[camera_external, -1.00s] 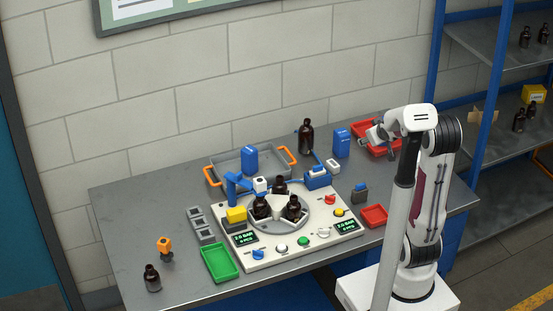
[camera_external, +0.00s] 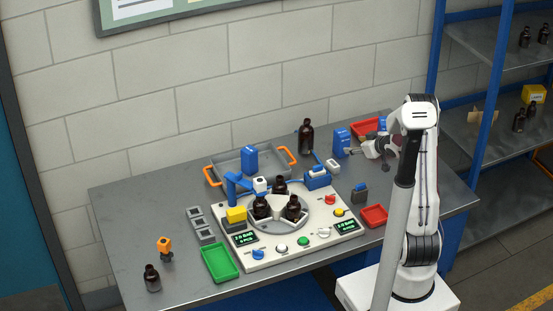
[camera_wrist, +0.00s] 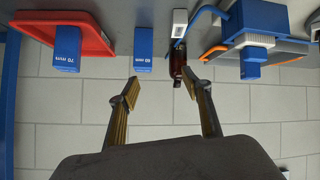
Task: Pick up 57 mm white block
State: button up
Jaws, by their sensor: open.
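A small white block (camera_external: 333,166) lies on the table just left of my gripper in the external view. A white block with a dark mark (camera_wrist: 180,23) shows at the top of the wrist view. Its size print is too small to read. My gripper (camera_external: 367,157) is above the table's right rear part, to the right of the first white block. In the wrist view my gripper (camera_wrist: 163,84) has its fingers apart, with nothing between them. The white block is apart from the fingers.
A blue block marked 60 mm (camera_wrist: 143,49) and one marked 70 mm (camera_wrist: 67,47) stand near, the latter at the red tray (camera_wrist: 107,42). A dark bottle (camera_external: 306,137) stands behind the white block. A grey tray (camera_external: 228,162) is left; a red tray (camera_external: 374,216) is in front.

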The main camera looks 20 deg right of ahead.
aim_at(337, 165)
jog(key=f+y, duration=0.1)
jog(key=f, duration=0.1)
jog(key=a+f+y, duration=0.1)
jog(key=f, duration=0.2)
jog(key=f+y, duration=0.1)
jog(key=f, duration=0.2)
jog(key=shift+w+a+n, duration=0.2)
jog(key=shift+w+n, duration=0.2)
jog(key=shift+s+a+f+y, duration=0.15)
jog(key=shift+f+y, duration=0.1)
jog(key=shift+f, duration=0.2)
jog(key=shift+w+a+f+y, duration=0.15)
jog(key=shift+f+y, duration=0.1)
jog(key=shift+f, duration=0.15)
jog(key=shift+x, duration=1.15)
jog(key=shift+w, duration=0.1)
jog(key=shift+x, duration=2.6)
jog(key=shift+d, duration=0.15)
grip_shut()
